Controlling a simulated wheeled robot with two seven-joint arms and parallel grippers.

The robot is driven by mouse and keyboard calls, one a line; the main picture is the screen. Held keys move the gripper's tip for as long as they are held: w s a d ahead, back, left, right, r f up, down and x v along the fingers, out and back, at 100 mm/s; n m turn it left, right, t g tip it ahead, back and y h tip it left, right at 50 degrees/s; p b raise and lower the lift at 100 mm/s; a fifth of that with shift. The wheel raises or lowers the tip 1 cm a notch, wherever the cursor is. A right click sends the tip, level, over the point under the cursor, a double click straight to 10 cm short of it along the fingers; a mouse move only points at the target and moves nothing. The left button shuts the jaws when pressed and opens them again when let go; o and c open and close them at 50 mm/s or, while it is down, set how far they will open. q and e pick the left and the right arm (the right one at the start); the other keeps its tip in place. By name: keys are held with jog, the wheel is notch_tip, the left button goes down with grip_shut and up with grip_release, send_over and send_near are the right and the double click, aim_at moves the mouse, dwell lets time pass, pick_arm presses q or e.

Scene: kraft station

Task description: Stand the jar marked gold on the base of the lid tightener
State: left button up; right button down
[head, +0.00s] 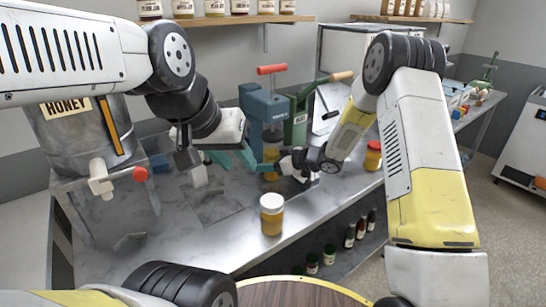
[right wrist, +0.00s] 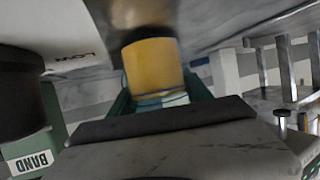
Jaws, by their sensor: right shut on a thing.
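The lid tightener (head: 264,108) is a teal press with a red handle, standing on the bench. An amber jar (head: 271,155) is upright at its front, low under the press head. My right gripper (head: 282,163) reaches it from the right and is shut on it. In the right wrist view the amber jar (right wrist: 155,66) sits between the teal fingers. Whether its bottom touches the tightener's base is hidden, and no gold marking is readable. My left gripper (head: 234,160) is left of the tightener, with its teal fingers apart and empty.
Another amber jar with a white lid (head: 271,214) stands at the bench's front edge. A red-lidded jar (head: 373,156) stands at the right. A honey tank (head: 75,135) with a tap is at the left. A green press (head: 296,125) stands behind the tightener.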

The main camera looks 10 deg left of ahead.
jog(key=shift+f, duration=0.1)
jog(key=shift+c, duration=2.2)
grip_release()
